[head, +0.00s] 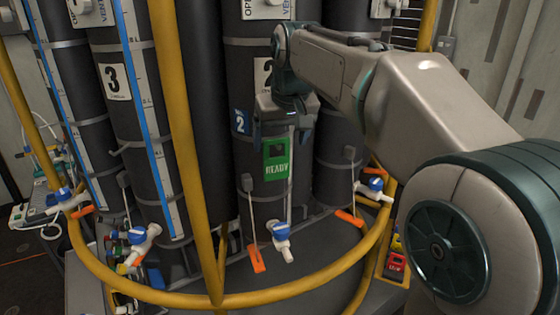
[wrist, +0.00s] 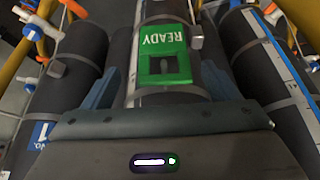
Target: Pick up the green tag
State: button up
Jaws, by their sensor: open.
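The green tag (head: 277,160) reads READY and has a dark square window near its top. It lies upright against the front of the dark cylinder (head: 258,206) marked 2. My gripper (head: 283,138) is open just above and around the tag's top edge in the head view. In the wrist view the tag (wrist: 163,40) appears upside down, between and a little beyond the two blue fingers of my gripper (wrist: 162,76). The fingers stand apart on either side, and I see no contact with the tag. How the tag is fixed is not clear.
A yellow rail (head: 190,150) curves around the cylinders, with an upright bar left of the tag. A blue-handled tap (head: 281,236) and an orange lever (head: 256,259) sit below it. More dark cylinders stand on both sides.

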aim_at(277, 160)
jog(key=shift+a+p+x, duration=0.15)
jog(key=shift+p+x, duration=0.15)
jog(key=shift+x, duration=1.3)
jog(key=shift+a+p+x, duration=0.1)
jog(key=shift+p+x, duration=0.2)
jog(key=shift+x, duration=1.25)
jog(key=shift+w, duration=0.1)
jog(key=shift+c, duration=0.3)
jog(key=shift+r, duration=0.1)
jog(key=c, duration=1)
